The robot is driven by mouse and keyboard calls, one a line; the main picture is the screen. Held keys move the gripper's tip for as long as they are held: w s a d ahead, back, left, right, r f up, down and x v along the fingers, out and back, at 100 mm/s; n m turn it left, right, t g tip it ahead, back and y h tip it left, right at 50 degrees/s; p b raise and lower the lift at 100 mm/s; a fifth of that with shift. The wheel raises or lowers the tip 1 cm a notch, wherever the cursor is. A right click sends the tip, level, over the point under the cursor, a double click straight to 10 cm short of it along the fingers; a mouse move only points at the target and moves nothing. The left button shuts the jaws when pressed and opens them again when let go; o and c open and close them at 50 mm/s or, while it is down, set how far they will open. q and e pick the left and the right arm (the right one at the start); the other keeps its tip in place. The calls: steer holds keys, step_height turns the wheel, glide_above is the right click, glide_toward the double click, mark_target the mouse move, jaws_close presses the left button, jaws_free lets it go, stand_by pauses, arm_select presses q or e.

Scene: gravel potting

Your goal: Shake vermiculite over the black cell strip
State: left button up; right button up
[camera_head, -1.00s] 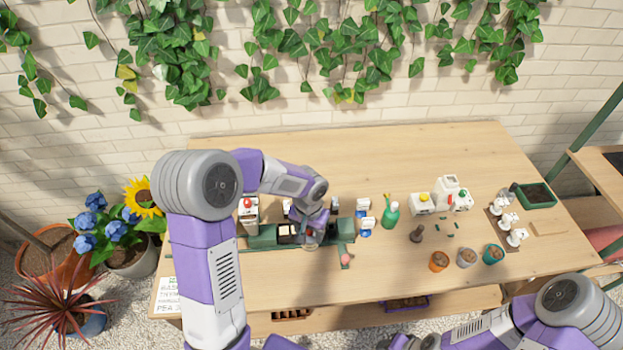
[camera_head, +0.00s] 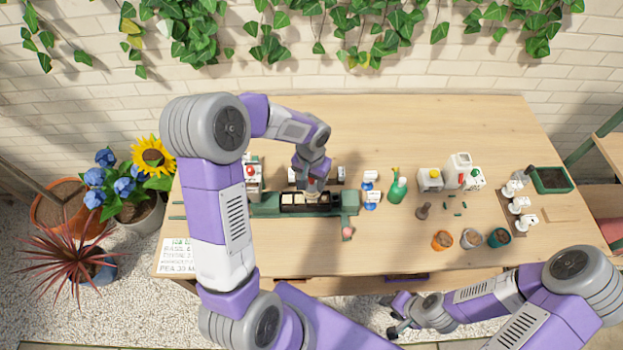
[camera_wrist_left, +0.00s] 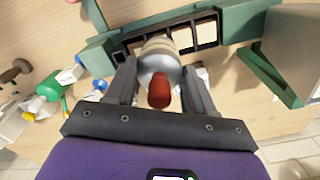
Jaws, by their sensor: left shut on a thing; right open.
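The black cell strip (camera_head: 308,199) sits in a long green holder (camera_head: 265,207) on the table, left of centre. In the left wrist view the strip (camera_wrist_left: 196,33) shows dark frames with pale cells; some are hidden by the held thing. My left gripper (camera_head: 312,183) is above the back side of the strip. In its wrist view, my left gripper (camera_wrist_left: 161,82) is shut on a shaker (camera_wrist_left: 160,50), a rounded container with a cream band, grey body and red end. Its tilt and any falling vermiculite cannot be told. My right gripper (camera_head: 393,318) is open, in front of the table, low down.
A green bottle (camera_head: 398,189) and small blue-and-white bottles (camera_head: 370,190) stand right of the holder. White containers (camera_head: 459,170), small pots (camera_head: 471,238) and a dark tray (camera_head: 551,180) are farther right.

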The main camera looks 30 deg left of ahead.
arm_select(q)
steer(key=shift+w+d, duration=0.3)
steer(key=shift+d, duration=0.15)
steer(key=shift+s+a, duration=0.6)
steer(key=shift+a, duration=0.35)
steer(key=shift+w+d+b, duration=0.2)
steer(key=shift+w+d, duration=0.15)
steer(key=shift+d, duration=0.2)
steer(key=shift+w+d+b, duration=0.15)
steer(key=shift+w+d, duration=0.15)
steer(key=shift+d, duration=0.2)
steer(key=shift+s+a, duration=0.35)
steer(key=shift+a, duration=0.2)
steer(key=shift+s+a, duration=0.3)
steer(key=shift+a, duration=0.2)
steer(key=shift+w+d, duration=0.35)
steer(key=shift+d, duration=0.2)
steer(key=shift+w+d, duration=0.3)
steer(key=shift+d, duration=0.2)
